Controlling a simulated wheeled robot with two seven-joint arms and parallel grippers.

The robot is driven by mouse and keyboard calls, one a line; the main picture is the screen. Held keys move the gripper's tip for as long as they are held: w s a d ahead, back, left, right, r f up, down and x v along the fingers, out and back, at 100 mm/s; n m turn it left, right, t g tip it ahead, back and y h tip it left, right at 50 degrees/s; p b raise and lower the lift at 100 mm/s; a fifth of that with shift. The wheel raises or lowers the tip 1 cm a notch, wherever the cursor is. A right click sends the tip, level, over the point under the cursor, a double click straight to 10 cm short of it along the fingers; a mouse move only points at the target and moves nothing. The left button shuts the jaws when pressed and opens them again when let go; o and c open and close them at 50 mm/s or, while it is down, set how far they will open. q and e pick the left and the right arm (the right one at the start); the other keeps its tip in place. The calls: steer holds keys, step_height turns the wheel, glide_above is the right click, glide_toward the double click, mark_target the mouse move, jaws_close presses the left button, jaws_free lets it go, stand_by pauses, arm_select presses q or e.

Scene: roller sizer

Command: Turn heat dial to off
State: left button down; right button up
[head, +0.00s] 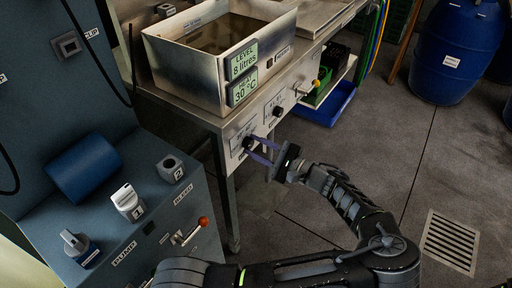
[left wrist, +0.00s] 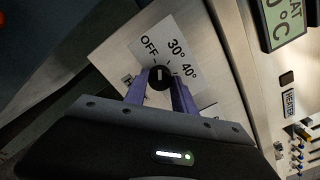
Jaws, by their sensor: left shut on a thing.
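The black heat dial (head: 248,142) sits on the front panel of the steel bench. In the left wrist view the dial (left wrist: 160,78) shows below a white plate (left wrist: 165,52) marked OFF, 30° and 40°. A short white line is on its face; which mark it points to is hard to tell. My left gripper (head: 260,151) has its purple fingers on either side of the dial, shut on it; the fingers (left wrist: 160,88) also show in the left wrist view. The green display (head: 242,87) reads HEAT 30 °C. My right gripper is not in view.
A second black dial (head: 277,111) and a yellow-tipped lever (head: 316,83) are farther along the panel. A steel tank (head: 185,75) stands on the bench. A blue-grey pump cabinet (head: 150,205) with knobs and a red-tipped lever stands at left. Open floor lies at right.

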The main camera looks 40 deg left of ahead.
arm_select(q)
steer(key=shift+n+b, duration=0.35)
steer(key=shift+n, duration=1.25)
steer(key=c, duration=1)
jaws_free()
steer(key=shift+c, duration=0.2)
steer(key=d, duration=0.8)
steer(key=shift+w+a, duration=0.1)
